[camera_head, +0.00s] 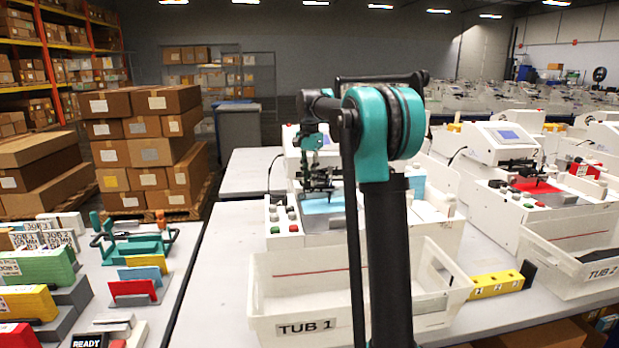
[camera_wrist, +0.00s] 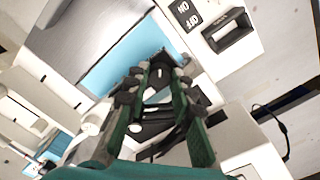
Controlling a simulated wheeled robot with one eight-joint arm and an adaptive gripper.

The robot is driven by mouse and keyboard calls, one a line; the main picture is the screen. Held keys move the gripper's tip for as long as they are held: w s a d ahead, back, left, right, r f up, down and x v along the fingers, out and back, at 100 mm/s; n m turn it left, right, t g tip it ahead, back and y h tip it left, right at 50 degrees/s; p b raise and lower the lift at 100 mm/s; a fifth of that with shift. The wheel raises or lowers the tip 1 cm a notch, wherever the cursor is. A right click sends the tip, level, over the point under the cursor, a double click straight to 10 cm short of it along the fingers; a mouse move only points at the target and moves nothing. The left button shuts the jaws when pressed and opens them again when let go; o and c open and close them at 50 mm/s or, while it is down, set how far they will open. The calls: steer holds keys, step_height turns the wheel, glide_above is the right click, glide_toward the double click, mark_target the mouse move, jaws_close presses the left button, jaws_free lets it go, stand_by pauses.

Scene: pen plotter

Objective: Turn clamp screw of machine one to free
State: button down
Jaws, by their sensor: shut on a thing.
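Machine one is the white pen plotter (camera_head: 284,241) behind the tub marked TUB 1 (camera_head: 305,327). A light blue sheet (camera_head: 322,205) lies on its bed and also shows in the wrist view (camera_wrist: 112,62). My gripper (camera_head: 318,184) is at the dark pen carriage above this sheet. In the wrist view, my gripper's dark, green-sided fingers (camera_wrist: 160,84) are closed in on a small part at the black carriage (camera_wrist: 158,122). The clamp screw itself is hidden between the fingers, and its turned position cannot be read.
ON and OFF labels (camera_wrist: 186,14) mark the machine's panel. A second plotter with a red sheet (camera_head: 537,187) and TUB 2 (camera_head: 580,270) stand to the right. A yellow block (camera_head: 495,284) lies between the tubs. The left table holds coloured cards and a teal fixture (camera_head: 135,246).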

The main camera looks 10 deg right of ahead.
steer(key=n, duration=0.4)
steer(key=shift+n, duration=0.3)
steer(key=n, duration=0.4)
steer(key=shift+n, duration=0.3)
steer(key=n, duration=0.4)
steer(key=shift+n, duration=2.4)
steer(key=c, duration=1.3)
jaws_free()
step_height(320, 180, up, 12)
